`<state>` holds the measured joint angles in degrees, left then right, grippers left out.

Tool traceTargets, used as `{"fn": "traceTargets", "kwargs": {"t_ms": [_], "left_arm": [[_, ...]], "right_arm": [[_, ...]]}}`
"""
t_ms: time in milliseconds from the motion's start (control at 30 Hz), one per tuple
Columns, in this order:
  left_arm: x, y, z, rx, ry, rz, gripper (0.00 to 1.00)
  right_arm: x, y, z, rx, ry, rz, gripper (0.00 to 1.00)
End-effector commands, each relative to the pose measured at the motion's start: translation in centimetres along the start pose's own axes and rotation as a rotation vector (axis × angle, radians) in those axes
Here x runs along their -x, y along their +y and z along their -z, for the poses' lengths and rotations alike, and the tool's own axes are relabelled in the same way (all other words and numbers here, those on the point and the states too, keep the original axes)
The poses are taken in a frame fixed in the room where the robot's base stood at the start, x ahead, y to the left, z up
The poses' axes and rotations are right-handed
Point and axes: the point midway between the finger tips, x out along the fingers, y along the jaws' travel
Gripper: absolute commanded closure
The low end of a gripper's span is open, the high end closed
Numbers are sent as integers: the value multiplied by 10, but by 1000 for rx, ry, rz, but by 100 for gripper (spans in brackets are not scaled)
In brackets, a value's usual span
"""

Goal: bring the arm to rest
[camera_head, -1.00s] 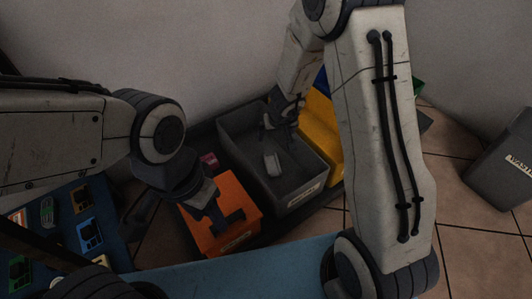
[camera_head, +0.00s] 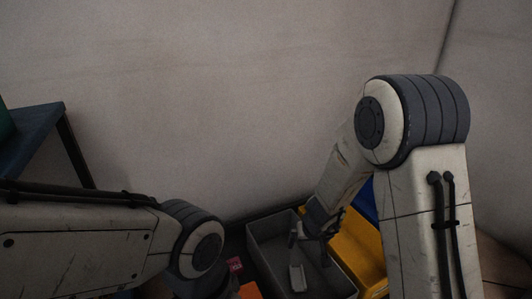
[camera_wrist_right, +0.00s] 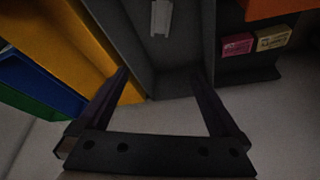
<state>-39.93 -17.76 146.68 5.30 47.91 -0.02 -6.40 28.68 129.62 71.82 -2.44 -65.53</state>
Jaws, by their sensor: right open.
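My right gripper (camera_head: 312,243) is open and empty, over the back part of a grey bin (camera_head: 262,257). In the right wrist view its two fingers (camera_wrist_right: 160,74) stand wide apart with nothing between them. A small light-grey piece (camera_head: 297,278) lies in the bin, apart from the fingers; it also shows in the right wrist view (camera_wrist_right: 160,17). My left arm comes in low at the left; its gripper fingers are below the picture edge.
A yellow bin (camera_head: 357,245) stands right of the grey bin, with a blue bin (camera_head: 367,201) behind it. An orange bin (camera_head: 249,291) and a red-pink box (camera_head: 234,265) are at the left. A dark table (camera_head: 35,140) stands far left. The wall is close behind.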

Motion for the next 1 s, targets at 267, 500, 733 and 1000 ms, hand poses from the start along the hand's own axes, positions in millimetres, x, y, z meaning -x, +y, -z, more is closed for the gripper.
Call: {"fn": "traceTargets", "kwargs": {"t_ms": [267, 500, 733, 1000], "left_arm": [[0, 0, 0, 0, 0, 0, 50], [0, 0, 0, 0, 0, 0, 50], [0, 0, 0, 0, 0, 0, 50], [32, 2, 2, 0, 1, 0, 50]], "right_arm": [[56, -5, -17, 6, -10, 96, 1], [96, 8, -57, 10, -91, 92, 1], [119, 28, -85, 9, -143, 31, 1], [174, -1, -95, 125, -193, 44, 1]]}}
